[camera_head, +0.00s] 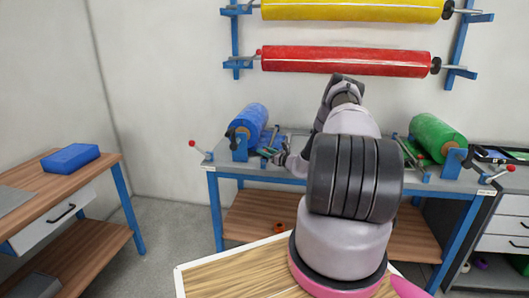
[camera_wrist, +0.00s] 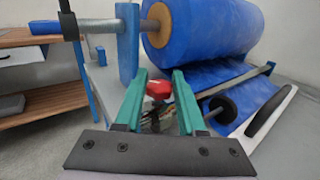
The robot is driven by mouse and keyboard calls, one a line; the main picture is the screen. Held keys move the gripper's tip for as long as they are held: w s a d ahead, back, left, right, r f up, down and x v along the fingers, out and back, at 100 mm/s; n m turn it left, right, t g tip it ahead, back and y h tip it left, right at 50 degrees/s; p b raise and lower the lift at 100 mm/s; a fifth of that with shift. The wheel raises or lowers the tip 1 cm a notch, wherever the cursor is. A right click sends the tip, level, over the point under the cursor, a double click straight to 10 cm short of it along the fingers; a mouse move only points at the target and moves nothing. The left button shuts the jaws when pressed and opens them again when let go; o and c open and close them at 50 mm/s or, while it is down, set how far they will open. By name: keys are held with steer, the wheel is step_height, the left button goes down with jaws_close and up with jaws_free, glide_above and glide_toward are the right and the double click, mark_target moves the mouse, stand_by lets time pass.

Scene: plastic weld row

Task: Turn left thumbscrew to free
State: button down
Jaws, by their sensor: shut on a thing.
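In the wrist view, my gripper (camera_wrist: 158,84) has two green fingers closed on a small red knob, which appears to be the left thumbscrew (camera_wrist: 158,90). The knob sits between the fingertips, beside the blue roll's stand; its lower part and shaft are hard to make out. In the head view, my gripper (camera_head: 277,154) reaches to the left end of the bench, just right of the blue roll (camera_head: 250,121). The thumbscrew cannot be made out there.
The blue roll and its blue upright post (camera_wrist: 128,45) stand close behind my fingers. A dark round knob (camera_wrist: 219,108) and a rail lie to the right. A green roll (camera_head: 437,136) is at the bench's right end. A wooden table (camera_head: 45,185) stands at left.

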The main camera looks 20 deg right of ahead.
steer(key=shift+n+g+y, duration=0.4)
steer(key=shift+n+y, duration=0.2)
steer(key=shift+y, duration=0.6)
steer(key=c, duration=0.5)
jaws_free()
steer(key=shift+s, duration=0.1)
steer(key=v, duration=1)
steer(key=shift+s+d+r, duration=0.15)
steer(key=shift+s+d, duration=0.1)
